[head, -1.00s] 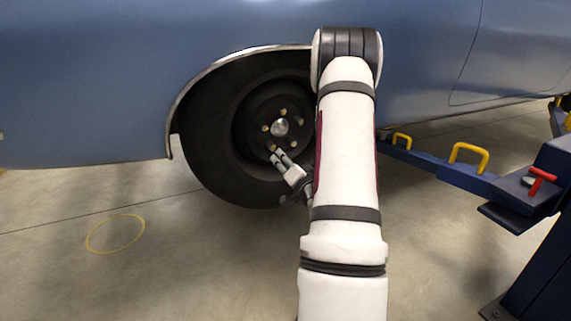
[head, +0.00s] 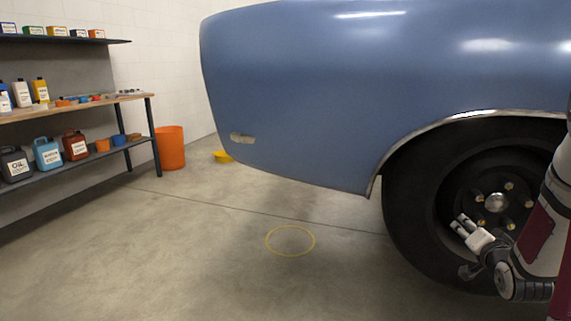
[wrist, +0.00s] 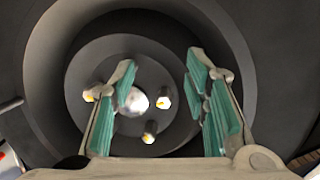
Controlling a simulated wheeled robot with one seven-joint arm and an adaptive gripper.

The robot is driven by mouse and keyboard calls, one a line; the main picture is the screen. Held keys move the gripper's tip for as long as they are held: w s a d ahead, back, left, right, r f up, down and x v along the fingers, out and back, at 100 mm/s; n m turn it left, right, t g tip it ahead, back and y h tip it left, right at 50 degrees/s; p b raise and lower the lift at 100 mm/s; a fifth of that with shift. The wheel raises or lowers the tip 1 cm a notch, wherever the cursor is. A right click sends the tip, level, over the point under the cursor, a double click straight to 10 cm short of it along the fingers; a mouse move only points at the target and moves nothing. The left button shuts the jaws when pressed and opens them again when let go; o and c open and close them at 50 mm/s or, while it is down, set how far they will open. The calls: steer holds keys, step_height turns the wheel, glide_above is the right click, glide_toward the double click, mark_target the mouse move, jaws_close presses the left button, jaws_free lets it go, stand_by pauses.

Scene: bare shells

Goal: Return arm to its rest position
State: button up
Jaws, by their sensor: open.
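My gripper (head: 466,226) is in front of the black wheel hub of a blue car, at the right of the head view. In the wrist view my gripper (wrist: 160,95) is open, its two green-padded fingers apart with nothing held between them. Beyond the fingers is the hub (wrist: 180,132) with a pale centre cap (wrist: 132,101) and several brass-coloured studs or nuts. The hub also shows in the head view (head: 481,189). My arm comes in from the right edge of the head view, and most of it is cut off.
The blue car body (head: 300,90) overhangs the wheel. A yellow ring (head: 290,254) is marked on the floor, which is clear around it. At left stand a workbench (head: 150,97) with bottles and cans, an orange bin (head: 171,148) and a yellow container (head: 222,157).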

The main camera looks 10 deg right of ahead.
steer(key=s+a+r+n+g+y, duration=0.2)
steer(key=a+r+n+g, duration=0.15)
steer(key=a, duration=0.75)
steer(key=s+a+r+n+g+y, duration=0.2)
steer(key=s+a+r+g, duration=0.15)
steer(key=a, duration=0.75)
steer(key=s+a+r+n+g+y, duration=0.1)
steer(key=s+a+n+g+y, duration=0.15)
steer(key=s+a, duration=0.9)
steer(key=s+a+r+n+g+y, duration=0.1)
steer(key=s+a+n+g, duration=0.25)
steer(key=s+a, duration=0.8)
steer(key=s+d+r+t+p, duration=0.2)
steer(key=r+p, duration=1.2)
steer(key=r, duration=0.1)
steer(key=s+d+r+n+t+p, duration=0.1)
steer(key=d+r+t+p, duration=0.1)
steer(key=r+p, duration=1.3)
steer(key=shift+v, duration=0.75)
steer(key=shift+s+d, duration=0.1)
steer(key=shift+s, duration=0.05)
